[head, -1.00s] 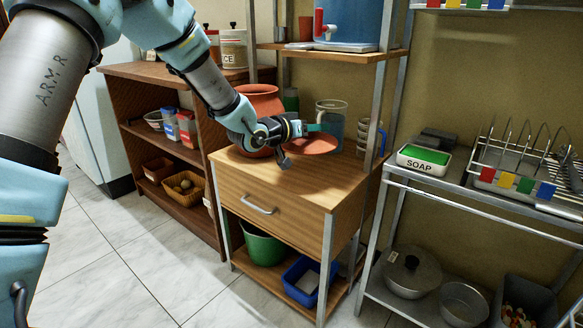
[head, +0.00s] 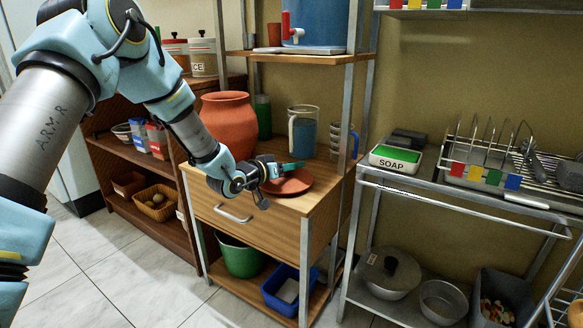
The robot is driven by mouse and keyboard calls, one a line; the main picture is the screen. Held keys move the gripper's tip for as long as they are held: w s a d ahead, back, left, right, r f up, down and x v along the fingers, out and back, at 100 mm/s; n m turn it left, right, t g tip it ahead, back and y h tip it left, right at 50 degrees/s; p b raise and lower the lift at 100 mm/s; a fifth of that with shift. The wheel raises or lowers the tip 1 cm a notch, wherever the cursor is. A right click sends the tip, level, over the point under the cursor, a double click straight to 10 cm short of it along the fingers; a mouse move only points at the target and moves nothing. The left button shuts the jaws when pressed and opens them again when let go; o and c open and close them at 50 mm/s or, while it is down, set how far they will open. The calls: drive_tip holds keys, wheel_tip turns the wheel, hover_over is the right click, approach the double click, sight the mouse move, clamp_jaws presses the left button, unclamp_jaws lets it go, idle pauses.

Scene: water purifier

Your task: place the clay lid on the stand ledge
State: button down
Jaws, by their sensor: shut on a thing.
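The clay lid (head: 294,186) is a flat reddish-brown disc near the front right of the stand's wooden ledge (head: 318,207), in the head view. It looks level and low over the wood; I cannot tell whether it touches. My gripper (head: 290,166) reaches in from the left and is shut on the lid at its upper side. The grasped part is hidden by the fingers. The round clay pot (head: 230,122) stands open-topped on the ledge, behind and left of my gripper.
A glass pitcher (head: 303,133) of bluish water and a rack of cups (head: 344,141) stand at the back of the ledge. A metal post (head: 306,250) rises at the stand's front right. A shelf above holds a blue water container (head: 320,22). A soap tray (head: 397,158) is on the right-hand rack.

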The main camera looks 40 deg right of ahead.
drive_tip(key=shift+f, duration=0.15)
drive_tip(key=c, duration=0.5)
unclamp_jaws()
drive_tip(key=shift+c, duration=0.2)
